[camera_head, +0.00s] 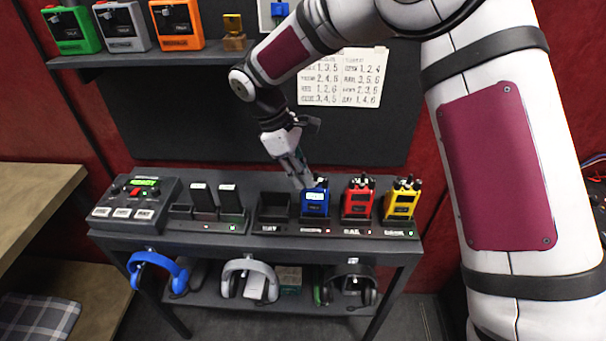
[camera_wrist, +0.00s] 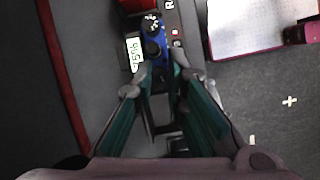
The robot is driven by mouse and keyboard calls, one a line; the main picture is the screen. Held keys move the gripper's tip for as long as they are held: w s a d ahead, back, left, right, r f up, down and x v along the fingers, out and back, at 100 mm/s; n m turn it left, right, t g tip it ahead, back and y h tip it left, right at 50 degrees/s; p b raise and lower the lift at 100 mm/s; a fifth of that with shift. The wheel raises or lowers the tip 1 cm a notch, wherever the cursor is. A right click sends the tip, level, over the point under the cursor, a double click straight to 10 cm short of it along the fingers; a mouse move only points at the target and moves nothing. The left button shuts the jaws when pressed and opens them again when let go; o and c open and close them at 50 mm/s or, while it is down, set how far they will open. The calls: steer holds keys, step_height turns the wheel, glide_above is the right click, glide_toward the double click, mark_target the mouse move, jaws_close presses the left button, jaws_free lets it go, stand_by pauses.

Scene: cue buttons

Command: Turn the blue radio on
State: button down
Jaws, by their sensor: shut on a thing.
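The blue radio (camera_head: 315,199) stands upright in a charger slot on the dark table, between an empty slot and the red radio. Its small screen is lit. In the wrist view the blue radio (camera_wrist: 153,42) shows its top with dark knobs and a lit screen reading digits. My gripper (camera_head: 303,183) reaches down to the left side of the radio's top. In the wrist view my gripper (camera_wrist: 158,75) has its fingertips close together at the near knob of the blue radio, which they partly hide.
The red radio (camera_head: 358,200) and yellow radio (camera_head: 401,201) stand close to the right. A console (camera_head: 134,200) with a green display and several batteries in chargers are at left. Headsets (camera_head: 250,278) hang below the table edge. A shelf (camera_head: 150,61) above holds more radios.

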steer(key=c, duration=1.6)
jaws_free()
steer(key=v, duration=1.2)
steer(key=shift+w+d+r, duration=0.1)
steer(key=shift+d+r, duration=0.05)
steer(key=s+d+r+m+t+y, duration=0.1)
steer(key=s+d+r+m, duration=0.2)
steer(key=s+d+r, duration=0.3)
steer(key=s+d+r+m+t+y, duration=0.1)
steer(key=s+d+r+m, duration=0.25)
steer(key=d, duration=0.45)
steer(key=s+d+m+t+y, duration=0.1)
steer(key=s+d+m, duration=0.3)
steer(key=s, duration=0.4)
steer(key=s+d+f+m+t+y, duration=0.1)
steer(key=s+d+m+t, duration=0.2)
steer(key=s+d, duration=0.3)
steer(key=s+m, duration=0.1)
steer(key=s, duration=0.1)
steer(key=shift+s+d+f+m+y, duration=0.2)
steer(key=shift+s+m+y, duration=0.1)
steer(key=shift+s+m, duration=0.05)
